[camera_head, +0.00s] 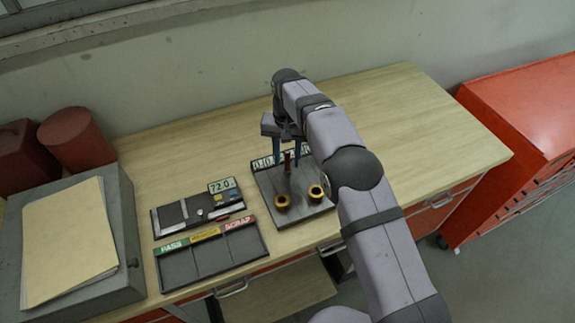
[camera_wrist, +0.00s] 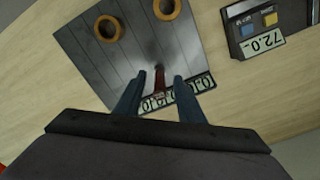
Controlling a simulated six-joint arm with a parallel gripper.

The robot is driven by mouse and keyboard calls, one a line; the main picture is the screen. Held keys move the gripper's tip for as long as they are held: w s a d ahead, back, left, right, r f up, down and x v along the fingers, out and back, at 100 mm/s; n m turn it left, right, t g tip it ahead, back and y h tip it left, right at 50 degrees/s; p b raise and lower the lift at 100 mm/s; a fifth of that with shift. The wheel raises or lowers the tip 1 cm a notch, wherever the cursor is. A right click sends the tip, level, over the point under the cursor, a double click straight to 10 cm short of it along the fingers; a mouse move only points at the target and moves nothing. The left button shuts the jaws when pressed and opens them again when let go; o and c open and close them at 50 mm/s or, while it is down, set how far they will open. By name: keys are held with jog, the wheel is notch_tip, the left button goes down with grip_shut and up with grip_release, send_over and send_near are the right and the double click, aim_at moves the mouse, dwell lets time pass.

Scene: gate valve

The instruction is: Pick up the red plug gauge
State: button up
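The red plug gauge (camera_head: 287,162) stands upright on a dark grey plate (camera_head: 265,184), near the plate's back edge with its number labels. In the wrist view the gauge (camera_wrist: 159,80) is a short dark red shape between my fingers. My gripper (camera_head: 287,162) points down over the plate with its two blue fingers apart. In the wrist view my gripper (camera_wrist: 159,77) has one finger on each side of the gauge, with a gap showing on both sides. I cannot tell the exact fingertip height along the gauge.
Two brass rings, left (camera_head: 282,201) and right (camera_head: 316,192), sit at the plate's front. To the left are a device reading 72.0 (camera_head: 222,186) and a tray labelled PASS and SCRAP (camera_head: 212,251). The wooden table (camera_head: 420,120) is clear to the right.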

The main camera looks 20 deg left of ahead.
jog(key=shift+f+p, duration=0.6)
jog(key=shift+f, duration=0.8)
grip_shut()
jog(key=shift+w+r, duration=0.1)
jog(key=shift+r, duration=0.05)
notch_tip(320, 180, up, 8)
jog(key=b, duration=0.3)
jog(key=shift+r, duration=0.9)
jog(key=shift+d, duration=0.15)
jog(key=s+d+f, duration=0.1)
jog(key=s+d, duration=0.3)
jog(key=d, duration=0.6)
jog(key=shift+s+d, duration=0.2)
jog(key=shift+s, duration=0.15)
